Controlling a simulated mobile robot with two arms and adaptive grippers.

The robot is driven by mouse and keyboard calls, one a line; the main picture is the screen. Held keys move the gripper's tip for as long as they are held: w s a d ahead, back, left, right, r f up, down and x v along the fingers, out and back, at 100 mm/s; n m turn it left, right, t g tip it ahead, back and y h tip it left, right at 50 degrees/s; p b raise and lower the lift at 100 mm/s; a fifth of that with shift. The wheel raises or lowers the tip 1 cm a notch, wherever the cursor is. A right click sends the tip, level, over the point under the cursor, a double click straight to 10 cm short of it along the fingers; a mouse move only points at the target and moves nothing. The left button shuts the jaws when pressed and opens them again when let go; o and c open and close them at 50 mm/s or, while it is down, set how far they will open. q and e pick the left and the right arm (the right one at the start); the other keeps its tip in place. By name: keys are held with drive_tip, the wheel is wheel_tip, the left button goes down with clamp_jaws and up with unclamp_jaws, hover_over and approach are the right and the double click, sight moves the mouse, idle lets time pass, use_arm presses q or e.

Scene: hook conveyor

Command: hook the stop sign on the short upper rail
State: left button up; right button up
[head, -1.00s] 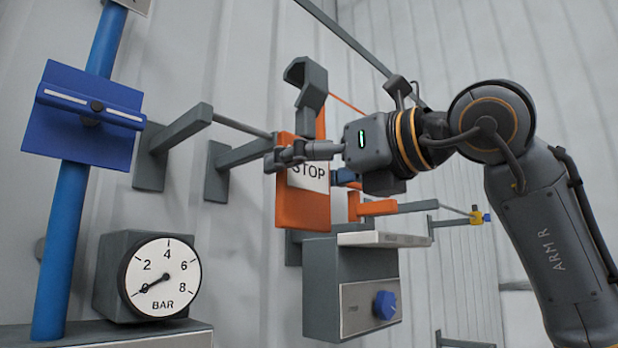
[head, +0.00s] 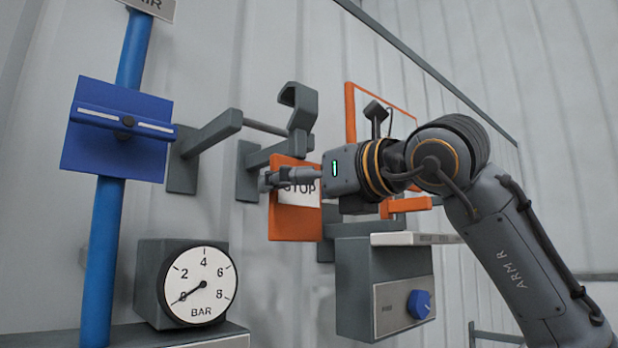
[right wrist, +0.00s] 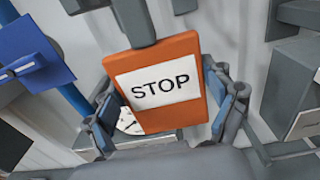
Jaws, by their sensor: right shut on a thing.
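The stop sign (head: 295,223) is an orange plate with a white STOP label and a grey hook (head: 300,108) on top. My right gripper (head: 270,181) is shut on it, with fingers at both side edges in the right wrist view, where the sign (right wrist: 189,112) fills the middle. The sign hangs upright, slightly tilted. The short upper rail (head: 263,127) is a thin grey rod between two wall brackets. The hook's open mouth is near the rail's right end, and its top is above rail height. I cannot tell whether hook and rail touch. My left gripper is out of view.
A blue post with a blue plate (head: 118,150) and a pressure gauge (head: 200,285) stand to the left. A grey box with a blue knob (head: 420,304) is below right. An orange frame (head: 350,100) is behind my right arm.

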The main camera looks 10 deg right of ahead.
drive_tip(key=w+a+f, duration=0.3)
drive_tip(key=w+a, duration=0.1)
drive_tip(key=w, duration=0.1)
drive_tip(key=shift+w+f, duration=0.25)
drive_tip(key=shift+w, duration=0.05)
idle(0.5)
idle(0.5)
drive_tip(key=o, duration=1.4)
drive_tip(key=v, duration=1.2)
